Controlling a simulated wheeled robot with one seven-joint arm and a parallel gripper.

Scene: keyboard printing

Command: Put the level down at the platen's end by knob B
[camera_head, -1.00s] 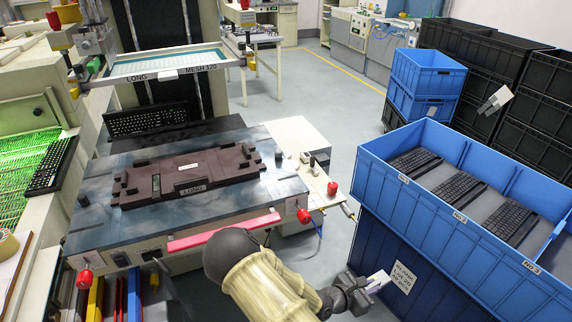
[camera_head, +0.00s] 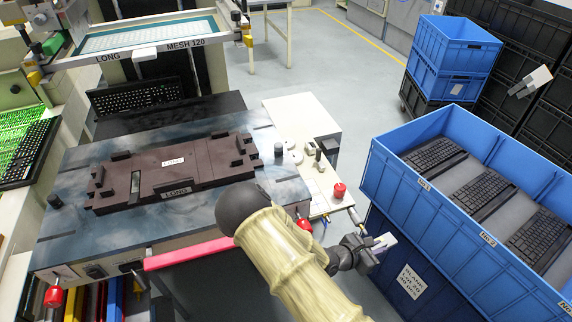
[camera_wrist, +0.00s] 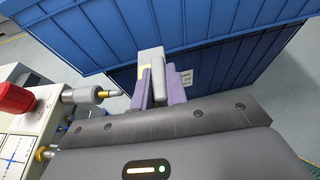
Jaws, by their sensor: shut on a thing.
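My gripper (camera_head: 381,243) is shut on the level (camera_wrist: 151,64), a small pale grey block with a yellowish patch, standing between the purple fingers in the wrist view. The gripper hangs between the printing table and the blue crates, away from the platen. The platen (camera_head: 85,170) is a dark blue, mottled plate, carrying a brown jig (camera_head: 205,165) marked LONG. I cannot read which is knob B. A red knob shows large at left in the wrist view (camera_wrist: 15,98).
A blue crate (camera_head: 455,225) holding keyboards stands right of my gripper. A screen frame (camera_head: 150,62) marked MESH 120 is raised behind the platen. A pinkish-red bar (camera_head: 190,254) runs along the table's front edge.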

